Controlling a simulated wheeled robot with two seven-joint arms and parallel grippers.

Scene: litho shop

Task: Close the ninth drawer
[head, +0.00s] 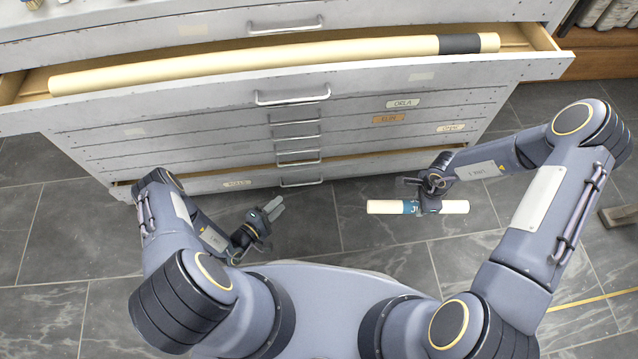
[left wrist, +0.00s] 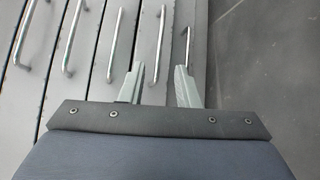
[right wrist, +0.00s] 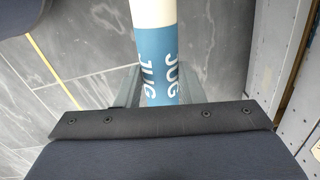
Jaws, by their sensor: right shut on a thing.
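A grey drawer cabinet (head: 180,133) fills the upper head view. A low drawer (head: 350,168) is pulled out a little, its wooden inside showing as a thin strip above its front, which has a handle (head: 302,182). I cannot tell by count which drawer is the ninth. My left gripper (head: 272,209) is open and empty, in front of and below that drawer's handle, apart from it. Its fingers are spread beside the row of handles in the left wrist view (left wrist: 160,75). My right gripper (head: 430,207) is shut on a cream roll (head: 385,207) with a blue band marked JUG (right wrist: 160,62).
An upper drawer (head: 190,98) stands open, holding a long cream roll (head: 250,57) with a dark band. The drawers between are shut, some labelled. Dark tiled floor (head: 85,245) is clear at left. A brown object (head: 620,215) lies at the right edge.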

